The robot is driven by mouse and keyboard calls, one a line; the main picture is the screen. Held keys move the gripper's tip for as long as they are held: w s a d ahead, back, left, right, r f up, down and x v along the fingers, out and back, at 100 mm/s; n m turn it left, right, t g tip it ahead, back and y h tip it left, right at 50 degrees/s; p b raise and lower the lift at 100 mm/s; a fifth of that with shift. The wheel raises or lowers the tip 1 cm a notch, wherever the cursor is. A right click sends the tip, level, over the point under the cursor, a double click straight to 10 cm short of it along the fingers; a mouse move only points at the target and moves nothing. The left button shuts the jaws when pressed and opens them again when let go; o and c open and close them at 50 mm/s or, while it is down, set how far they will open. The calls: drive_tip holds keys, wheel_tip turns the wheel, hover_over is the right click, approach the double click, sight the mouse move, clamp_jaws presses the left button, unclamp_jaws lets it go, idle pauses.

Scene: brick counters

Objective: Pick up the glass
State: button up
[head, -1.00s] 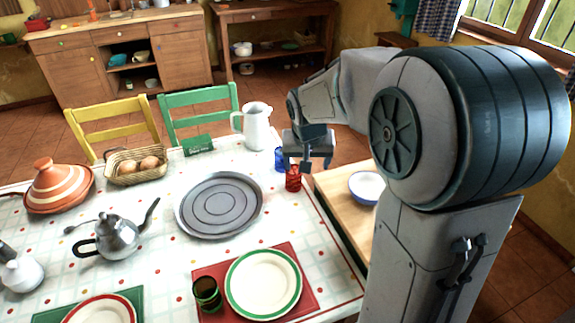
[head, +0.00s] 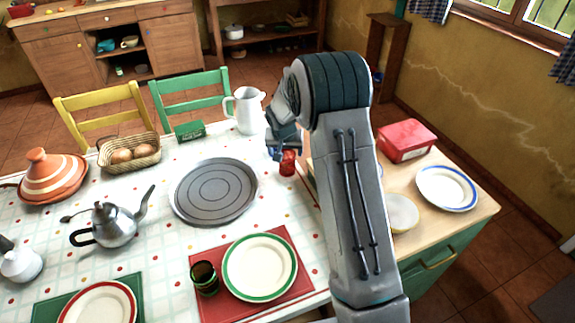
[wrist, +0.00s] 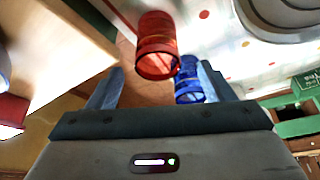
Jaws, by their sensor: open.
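A red glass (head: 287,163) stands near the table's right edge, and it shows large in the wrist view (wrist: 157,45). A blue glass (wrist: 188,88) is close to it, beside my right finger in the wrist view; in the head view it is mostly hidden by my gripper. A dark green glass (head: 205,279) stands on the red placemat (head: 203,312) at the front. My gripper (wrist: 158,76) is open and empty, with the red glass in front of the gap between its fingers. I cannot tell whether a finger touches the blue glass.
A white pitcher (head: 246,112) stands behind the glasses, and a grey round tray (head: 214,192) lies to their left. A green-rimmed plate (head: 260,267) is in front. The side counter at right holds a red box (head: 406,140), a blue-rimmed plate (head: 446,187) and a bowl (head: 402,213).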

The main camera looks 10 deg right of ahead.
sight(287, 163)
drive_tip(key=shift+d+p+x, duration=0.2)
drive_tip(key=shift+p+x, duration=0.65)
drive_tip(key=shift+x, duration=2.5)
drive_tip(key=c, duration=1.1)
